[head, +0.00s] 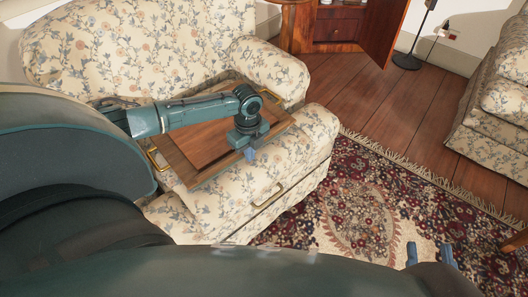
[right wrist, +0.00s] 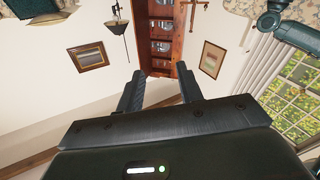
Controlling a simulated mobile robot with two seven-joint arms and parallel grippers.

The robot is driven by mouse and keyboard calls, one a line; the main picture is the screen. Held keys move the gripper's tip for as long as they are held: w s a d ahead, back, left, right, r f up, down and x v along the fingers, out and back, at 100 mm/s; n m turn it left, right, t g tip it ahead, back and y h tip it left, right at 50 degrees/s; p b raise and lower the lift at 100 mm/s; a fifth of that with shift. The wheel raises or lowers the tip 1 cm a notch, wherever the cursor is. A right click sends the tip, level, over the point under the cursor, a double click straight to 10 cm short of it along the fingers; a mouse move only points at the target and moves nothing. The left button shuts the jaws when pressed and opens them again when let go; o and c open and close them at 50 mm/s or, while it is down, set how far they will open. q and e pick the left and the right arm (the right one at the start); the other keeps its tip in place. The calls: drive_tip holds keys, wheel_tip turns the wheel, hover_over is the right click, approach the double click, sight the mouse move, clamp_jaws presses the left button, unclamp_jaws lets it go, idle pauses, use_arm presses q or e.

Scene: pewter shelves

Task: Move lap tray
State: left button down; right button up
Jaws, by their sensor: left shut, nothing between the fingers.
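The lap tray (head: 183,161) is a brown wooden board with a raised rim and brass-coloured handles. It lies on the seat of the floral sofa in the head view. My left arm reaches across it and hides part of it. My left gripper (head: 250,154) is shut and empty, pointing down by the tray's near right edge; I cannot tell whether it touches. My right gripper (head: 431,254) is open and empty, low at the right over the rug. Its spread fingers also show in the right wrist view (right wrist: 160,90).
The floral sofa (head: 100,45) has an armrest behind the tray. A patterned rug (head: 375,200) covers the floor. A second floral seat (head: 495,120) stands at right. A wooden cabinet (head: 335,30) stands open at the back.

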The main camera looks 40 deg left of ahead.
use_arm(q)
drive_tip(key=a, duration=0.1)
drive_tip(key=w+a, duration=0.1)
drive_tip(key=a, duration=0.3)
drive_tip(key=shift+w+a, duration=0.25)
use_arm(e)
drive_tip(key=shift+w+d+m+h, duration=0.1)
drive_tip(key=shift+d+m+h, duration=0.2)
drive_tip(key=shift+h, duration=0.1)
use_arm(q)
drive_tip(key=shift+d+p, duration=0.1)
drive_tip(key=shift+p, duration=0.2)
use_arm(e)
drive_tip(key=shift+r+g, duration=0.1)
drive_tip(key=shift+g, duration=0.2)
